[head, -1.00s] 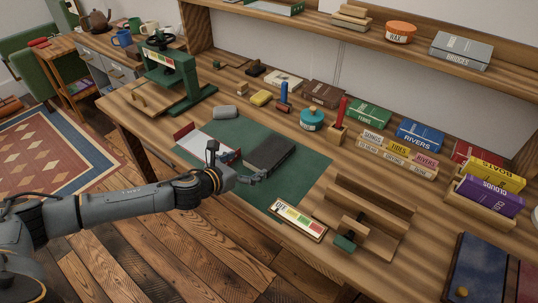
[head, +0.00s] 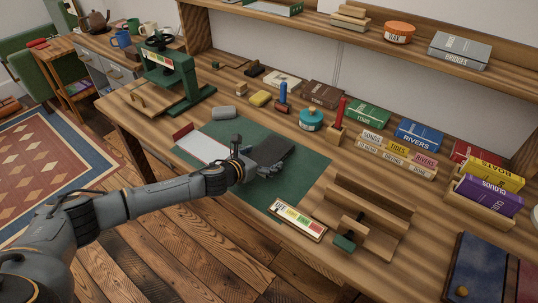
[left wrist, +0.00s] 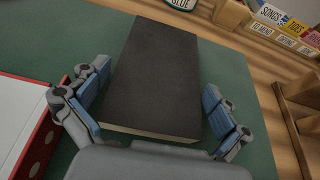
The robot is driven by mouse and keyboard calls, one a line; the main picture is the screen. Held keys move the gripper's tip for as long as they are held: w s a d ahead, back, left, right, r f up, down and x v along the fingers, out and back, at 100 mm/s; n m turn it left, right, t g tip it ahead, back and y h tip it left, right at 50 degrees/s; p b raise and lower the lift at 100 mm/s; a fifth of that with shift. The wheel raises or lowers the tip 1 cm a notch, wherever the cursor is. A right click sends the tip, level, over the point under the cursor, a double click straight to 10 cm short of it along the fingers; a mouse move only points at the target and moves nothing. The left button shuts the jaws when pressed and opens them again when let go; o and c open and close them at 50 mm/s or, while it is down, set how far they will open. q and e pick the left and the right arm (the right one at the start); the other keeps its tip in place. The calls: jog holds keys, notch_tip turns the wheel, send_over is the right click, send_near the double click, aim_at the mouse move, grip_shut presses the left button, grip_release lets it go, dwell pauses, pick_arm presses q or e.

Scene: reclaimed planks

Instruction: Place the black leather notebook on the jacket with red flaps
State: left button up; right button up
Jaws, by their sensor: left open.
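The black leather notebook (head: 279,148) lies flat on the green mat (head: 290,186). It fills the middle of the left wrist view (left wrist: 155,72), its pale page edge facing me. My left gripper (head: 262,160) is open at the notebook's near end. In the left wrist view its blue-padded fingers (left wrist: 156,97) stand on either side of that end, with gaps showing. The jacket with red flaps (head: 205,149) lies open on the mat to the left of the notebook, its inside white. One red flap shows at the left of the wrist view (left wrist: 40,146). My right gripper is out of view.
A green press (head: 175,75) stands at the left. A wooden fixture (head: 370,215) and a label card (head: 298,218) are at the right.

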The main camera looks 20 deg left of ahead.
pick_arm(q)
jog(key=c, duration=1)
jog(key=shift+r, duration=0.15)
jog(key=shift+c, duration=1)
